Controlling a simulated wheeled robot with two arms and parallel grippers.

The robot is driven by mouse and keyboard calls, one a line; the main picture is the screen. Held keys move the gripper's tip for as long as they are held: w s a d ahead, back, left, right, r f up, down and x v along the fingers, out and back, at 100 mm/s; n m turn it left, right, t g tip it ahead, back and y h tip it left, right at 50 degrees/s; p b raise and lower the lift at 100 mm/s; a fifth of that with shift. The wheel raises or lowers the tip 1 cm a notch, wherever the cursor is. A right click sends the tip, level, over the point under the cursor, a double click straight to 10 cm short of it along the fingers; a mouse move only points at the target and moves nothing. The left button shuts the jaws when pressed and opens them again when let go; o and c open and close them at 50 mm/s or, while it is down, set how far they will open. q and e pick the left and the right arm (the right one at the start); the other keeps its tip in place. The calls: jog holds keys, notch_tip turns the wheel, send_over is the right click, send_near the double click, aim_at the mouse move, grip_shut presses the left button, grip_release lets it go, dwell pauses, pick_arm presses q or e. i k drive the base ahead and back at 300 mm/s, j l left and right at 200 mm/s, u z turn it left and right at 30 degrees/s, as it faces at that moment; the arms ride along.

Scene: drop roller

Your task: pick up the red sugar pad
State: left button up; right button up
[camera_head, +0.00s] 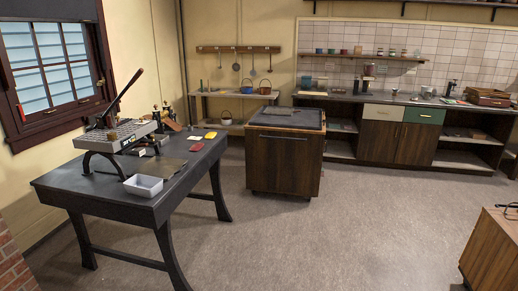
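The red sugar pad (197,147) is a small flat red piece lying on the dark table (62,184) at the left. It is near the table's right edge, beyond the white tray. A yellow pad (211,135) and a white pad (194,138) lie close behind it. Neither of my grippers shows in the head view.
A roller machine with a long lever (118,134) stands on the table's left part. A white tray (144,185) sits at its front edge. A wooden cabinet (285,160) stands beyond the table.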

aim_at(196, 147)
jog(key=i, duration=2.4)
jog(key=i+l+u, duration=0.1)
jog(key=i+u, duration=0.3)
jog(key=i+l+u, duration=0.25)
jog(key=i+u, duration=0.15)
jog(key=i, duration=0.15)
jog(key=i+l+u, duration=0.4)
